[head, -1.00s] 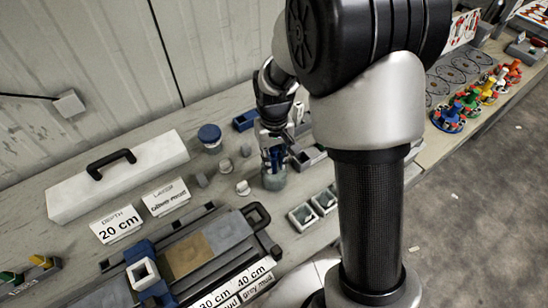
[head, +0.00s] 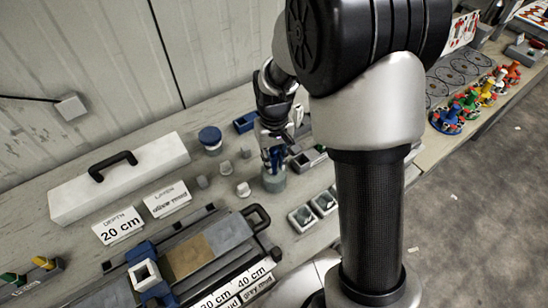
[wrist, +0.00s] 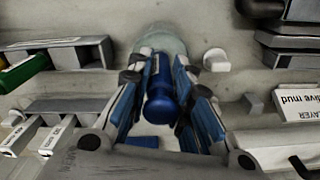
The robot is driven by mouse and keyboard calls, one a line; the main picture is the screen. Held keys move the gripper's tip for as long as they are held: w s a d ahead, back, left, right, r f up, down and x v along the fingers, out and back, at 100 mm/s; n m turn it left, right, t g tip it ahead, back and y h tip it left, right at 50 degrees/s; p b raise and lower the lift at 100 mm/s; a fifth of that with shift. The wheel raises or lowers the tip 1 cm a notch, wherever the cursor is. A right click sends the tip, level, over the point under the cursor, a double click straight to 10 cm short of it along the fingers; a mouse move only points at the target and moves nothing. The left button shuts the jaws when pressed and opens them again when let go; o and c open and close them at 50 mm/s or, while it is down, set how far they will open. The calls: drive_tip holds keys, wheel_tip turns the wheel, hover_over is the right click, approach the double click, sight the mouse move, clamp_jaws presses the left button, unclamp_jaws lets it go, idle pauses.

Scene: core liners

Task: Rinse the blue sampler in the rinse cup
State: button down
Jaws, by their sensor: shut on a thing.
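The blue sampler (wrist: 160,95) is between the two fingers of my gripper (wrist: 158,85), which is shut on it; its rounded blue end faces the wrist camera. In the head view, my gripper (head: 275,150) is low over the bench and holds the sampler upright above the clear rinse cup (head: 274,183). The cup also shows in the wrist view (wrist: 160,37), just beyond the fingers. The sampler's lower end lines up with the cup's mouth. The fingers partly hide it, and I cannot tell how deep it reaches.
A blue-lidded jar (head: 210,138) and small grey blocks (head: 243,189) stand left of the cup. Small open trays (head: 302,217) lie to its right. The core liner rack (head: 190,255) is in front, with a white case (head: 120,175) at left.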

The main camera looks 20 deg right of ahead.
drive_tip(key=shift+f, duration=0.5)
drive_tip(key=shift+r, duration=0.15)
drive_tip(key=shift+r+p, duration=0.4)
drive_tip(key=shift+r, duration=0.25)
drive_tip(key=shift+r+p, duration=3.4)
drive_tip(key=shift+r, duration=0.9)
drive_tip(key=shift+f, duration=0.1)
